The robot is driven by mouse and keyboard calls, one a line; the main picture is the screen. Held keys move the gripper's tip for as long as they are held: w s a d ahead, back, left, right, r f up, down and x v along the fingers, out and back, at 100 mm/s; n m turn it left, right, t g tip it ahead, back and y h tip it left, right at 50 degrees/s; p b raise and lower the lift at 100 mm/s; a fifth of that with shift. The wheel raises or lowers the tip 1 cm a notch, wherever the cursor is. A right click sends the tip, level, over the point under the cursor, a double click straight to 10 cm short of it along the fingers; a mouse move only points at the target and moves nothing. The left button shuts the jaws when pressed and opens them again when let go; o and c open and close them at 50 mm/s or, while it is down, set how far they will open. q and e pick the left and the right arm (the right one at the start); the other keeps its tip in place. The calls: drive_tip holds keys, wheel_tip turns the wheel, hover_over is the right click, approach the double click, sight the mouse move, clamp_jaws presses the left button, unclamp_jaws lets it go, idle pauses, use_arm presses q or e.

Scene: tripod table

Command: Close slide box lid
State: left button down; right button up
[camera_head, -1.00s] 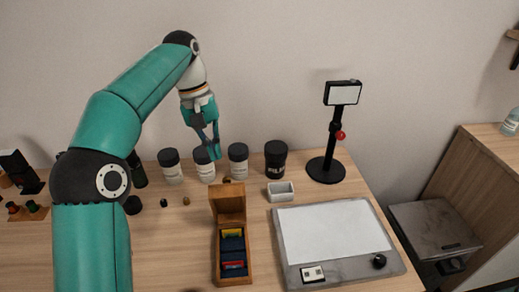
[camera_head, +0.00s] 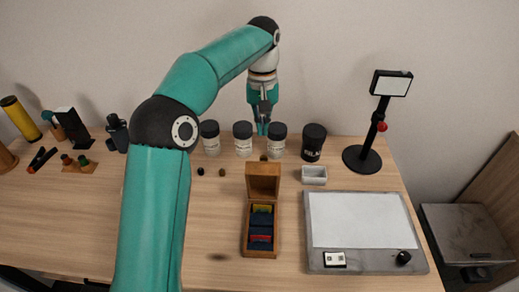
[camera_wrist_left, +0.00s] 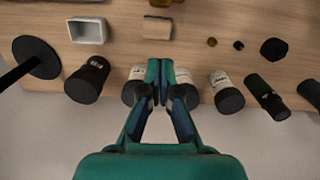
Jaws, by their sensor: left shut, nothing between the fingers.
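The wooden slide box (camera_head: 247,232) stands on the table with its lid (camera_head: 263,184) open and upright at the back edge. Blue, yellow and red slides show inside the box. My left gripper (camera_head: 263,131) is shut and empty, pointing down behind the lid, in line with it and in front of the jars as the head view sees them. In the left wrist view, the shut fingertips (camera_wrist_left: 160,92) overlap the white jars, and the lid (camera_wrist_left: 157,28) shows beyond them near the top edge. My right gripper is not in view.
White jars (camera_head: 243,146) with black caps and a black jar (camera_head: 313,150) line the back. A small white tray (camera_head: 314,180), a light panel (camera_head: 350,222) and a camera stand (camera_head: 362,158) are on the right. The table left of the box is mostly clear.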

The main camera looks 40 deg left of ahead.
use_arm(q)
drive_tip(key=shift+s+d+f+b, duration=0.3)
drive_tip(key=shift+s+d+f, duration=0.3)
drive_tip(key=shift+s+f, duration=0.25)
drive_tip(key=shift+s+d+f+b, duration=0.25)
drive_tip(key=shift+s+d+f, duration=0.35)
drive_tip(key=shift+s+f, duration=0.2)
